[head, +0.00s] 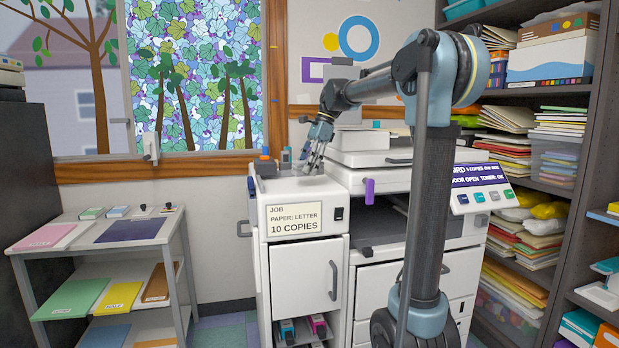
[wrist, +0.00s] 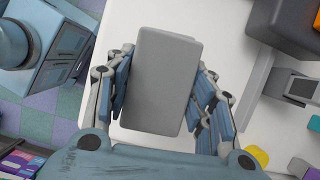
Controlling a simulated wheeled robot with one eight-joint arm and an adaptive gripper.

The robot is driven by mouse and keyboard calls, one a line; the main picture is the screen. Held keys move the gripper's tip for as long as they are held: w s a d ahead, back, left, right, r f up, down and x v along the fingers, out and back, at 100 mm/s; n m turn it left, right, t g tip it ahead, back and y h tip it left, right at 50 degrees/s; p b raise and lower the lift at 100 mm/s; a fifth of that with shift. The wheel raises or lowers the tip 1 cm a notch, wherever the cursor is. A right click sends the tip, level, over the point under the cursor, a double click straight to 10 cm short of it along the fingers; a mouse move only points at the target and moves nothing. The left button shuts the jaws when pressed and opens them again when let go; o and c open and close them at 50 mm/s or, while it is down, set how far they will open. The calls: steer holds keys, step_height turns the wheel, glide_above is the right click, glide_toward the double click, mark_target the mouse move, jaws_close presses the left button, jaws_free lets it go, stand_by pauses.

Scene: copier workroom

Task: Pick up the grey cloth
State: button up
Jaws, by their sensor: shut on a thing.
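The grey cloth (wrist: 160,65) shows as a thick, rounded rectangular slab in the wrist view. My gripper (wrist: 162,98) has its blue-padded fingers along both long sides of it and is shut on it. White surface lies beneath and around the cloth; I cannot tell whether the cloth touches it. In the head view my gripper (head: 315,155) points down over the top of the white cabinet left of the copier. The cloth is hard to make out there.
The white cabinet (head: 265,224) has a "10 COPIES" label (head: 294,218) and small bottles at its back. The copier (head: 375,158) stands right of it, shelves of paper (head: 548,115) farther right. A side table (head: 70,235) with coloured sheets stands left, with floor between.

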step_height(320, 180, up, 4)
steer(key=shift+f, duration=0.2)
steer(key=s+a, duration=0.2)
steer(key=a, duration=0.7)
steer(key=s+a, duration=0.3)
steer(key=a, duration=0.7)
steer(key=shift+s, duration=0.2)
steer(key=shift+d, duration=0.1)
